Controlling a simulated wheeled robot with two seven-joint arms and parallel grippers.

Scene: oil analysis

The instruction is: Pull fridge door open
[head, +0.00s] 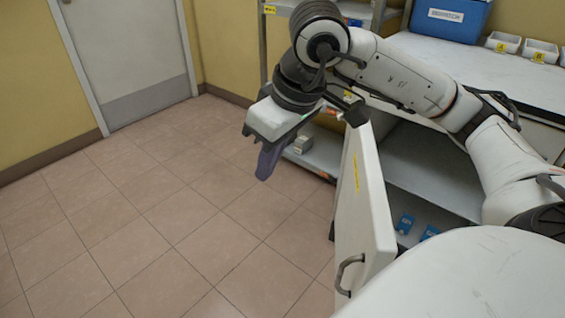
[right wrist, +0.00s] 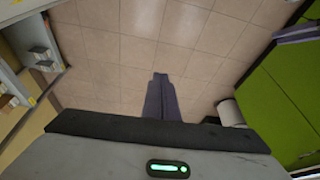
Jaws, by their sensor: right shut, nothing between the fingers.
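The white fridge door (head: 370,195) stands swung out from the fridge under the counter in the head view. Its curved metal handle (head: 348,272) is on the face turned left, near the bottom of the view. Behind the door, part of the open interior (head: 425,175) shows. My right gripper (head: 264,172) is left of the door, pointing down over the floor, apart from the handle. Its dark fingers are together and empty, as also seen in the right wrist view (right wrist: 162,82). My left gripper is not in view.
Blue items (head: 405,223) lie inside the fridge. A white counter (head: 500,85) with a blue box (head: 450,18) and small white bins (head: 503,42) is above it. A shelf (head: 320,150) stands behind the door. Tiled floor at left is clear. A green surface (right wrist: 285,100) is in the right wrist view.

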